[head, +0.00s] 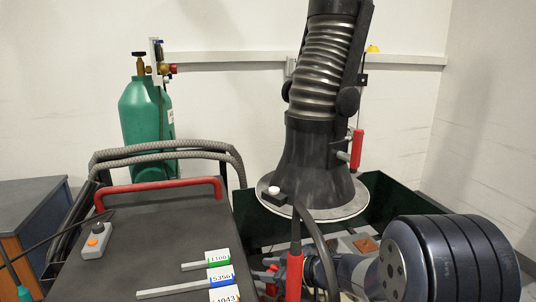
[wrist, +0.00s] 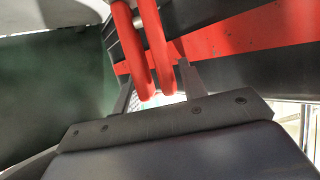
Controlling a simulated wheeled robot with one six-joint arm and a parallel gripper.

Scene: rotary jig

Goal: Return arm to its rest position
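In the wrist view my gripper (wrist: 157,74) has its two dark fingers spread apart. Two curved red rods (wrist: 143,50) stand between or just beyond the fingers; a gap shows on each side, and I cannot tell if they touch. In the head view my dark, banded arm (head: 445,260) lies at the lower right, pointing left toward a red-handled tool (head: 294,274) and a black hose. My fingertips are not clearly visible there.
A black ribbed extraction hood (head: 318,150) hangs over a dark green bin (head: 385,200). A grey cart (head: 150,235) with a red handle (head: 160,187) and labelled tools stands at left. A green gas cylinder (head: 146,120) stands behind. Free room at right is narrow, near the wall.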

